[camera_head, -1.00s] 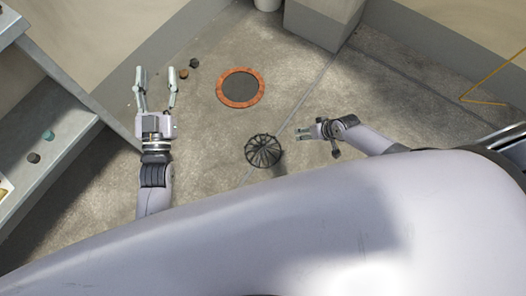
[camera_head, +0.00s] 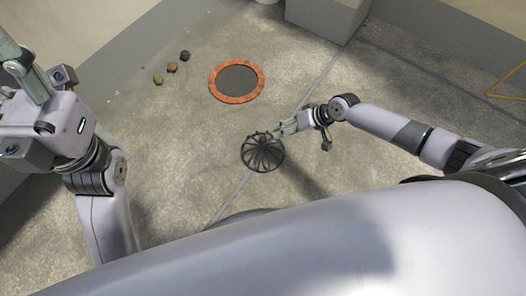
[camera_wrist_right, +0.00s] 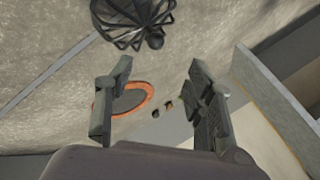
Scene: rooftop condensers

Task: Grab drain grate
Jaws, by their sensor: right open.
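The drain grate (camera_head: 263,152) is a dark, domed, ribbed cage on the concrete floor near the middle of the head view. It also shows at the top of the right wrist view (camera_wrist_right: 131,20), beyond the fingertips. My right gripper (camera_head: 284,130) is at the grate's upper right edge in the head view. In the right wrist view its two fingers (camera_wrist_right: 158,75) are apart with nothing between them. I cannot tell whether a finger touches the grate. My left gripper (camera_head: 18,75) is large at the left edge, partly cut off, with its finger opening unclear.
A round drain with an orange-brown rim (camera_head: 213,90) lies on the floor behind the grate. Several small stones or clumps (camera_head: 172,67) lie to its left. A grey block (camera_head: 330,18) stands at the back. Floor around the grate is clear.

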